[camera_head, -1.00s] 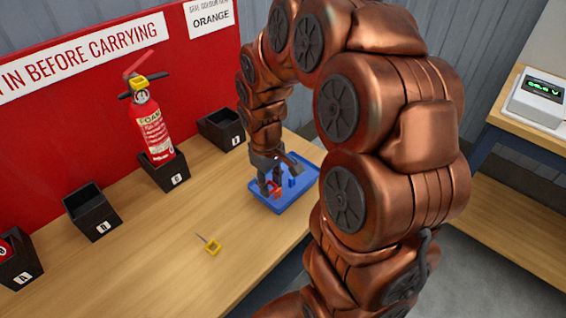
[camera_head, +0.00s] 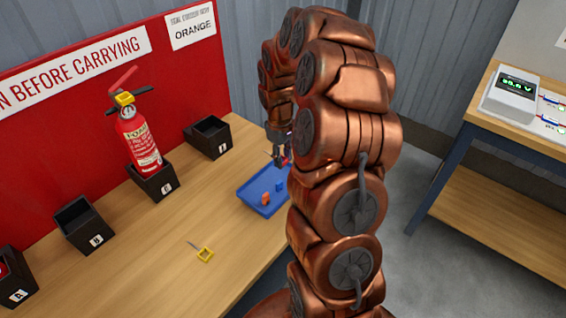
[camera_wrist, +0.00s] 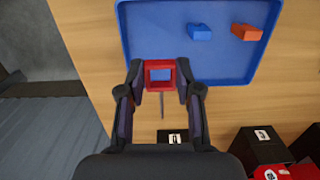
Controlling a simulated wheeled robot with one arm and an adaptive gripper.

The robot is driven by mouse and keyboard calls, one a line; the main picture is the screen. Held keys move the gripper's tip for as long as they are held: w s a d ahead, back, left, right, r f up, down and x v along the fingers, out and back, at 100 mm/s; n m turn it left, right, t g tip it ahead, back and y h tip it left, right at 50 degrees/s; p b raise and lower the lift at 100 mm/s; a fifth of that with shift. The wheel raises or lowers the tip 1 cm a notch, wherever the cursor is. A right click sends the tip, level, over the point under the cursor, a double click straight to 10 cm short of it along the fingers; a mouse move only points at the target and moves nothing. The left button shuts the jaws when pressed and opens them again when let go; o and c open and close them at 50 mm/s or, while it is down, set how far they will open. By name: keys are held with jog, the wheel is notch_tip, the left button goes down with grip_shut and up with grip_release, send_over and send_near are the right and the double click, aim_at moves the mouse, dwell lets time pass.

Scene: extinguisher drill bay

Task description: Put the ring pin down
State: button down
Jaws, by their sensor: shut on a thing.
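My gripper (camera_wrist: 158,85) is shut on a red ring pin (camera_wrist: 160,66), a square red ring with a thin grey shank. In the wrist view the ring overlaps the near edge of the blue tray (camera_wrist: 128,45), and its shank points away from the tray. A yellow ring pin (camera_head: 205,255) lies on the wooden table, apart from the gripper.
A blue piece (camera_wrist: 199,32) and an orange piece (camera_wrist: 246,32) lie in the tray. Black holders (camera_head: 84,226) line the red board; a red extinguisher (camera_head: 138,138) stands in one. The table around the yellow pin is clear. A second bench (camera_head: 480,108) stands right.

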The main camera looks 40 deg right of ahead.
jog(key=shift+f+p, duration=0.7)
jog(key=shift+f, duration=1.05)
jog(key=shift+f+b, duration=0.5)
jog(key=shift+f, duration=0.15)
jog(key=c, duration=0.8)
grip_release()
jog(key=shift+r, duration=0.15)
